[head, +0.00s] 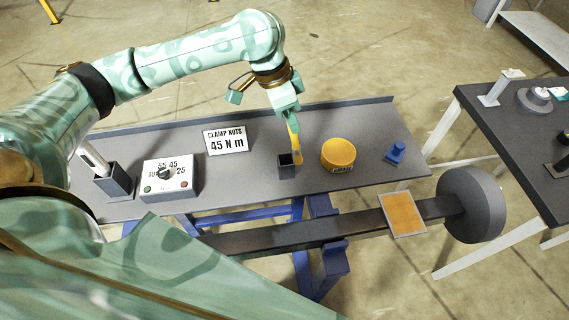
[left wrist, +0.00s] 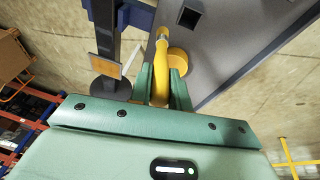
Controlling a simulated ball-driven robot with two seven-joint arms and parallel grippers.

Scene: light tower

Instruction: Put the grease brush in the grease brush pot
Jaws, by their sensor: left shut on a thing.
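The grease brush (head: 295,143), a yellow-handled stick, hangs from my left gripper (head: 290,118), which is shut on it. In the left wrist view the brush (left wrist: 161,72) points away between the two green fingers (left wrist: 160,90). A small dark square pot (head: 286,170) stands on the grey bench; I take it to be the grease brush pot. The pot's dark opening (left wrist: 190,17) shows in the left wrist view. My right gripper is not in view.
A yellow grease tin (head: 338,152) stands right of the pot, with a blue item (head: 396,152) further right. A control box (head: 169,178), a dark holder (head: 116,184) and a "clamp nuts" sign (head: 225,140) are to the left. The bench has a raised back edge (head: 340,103).

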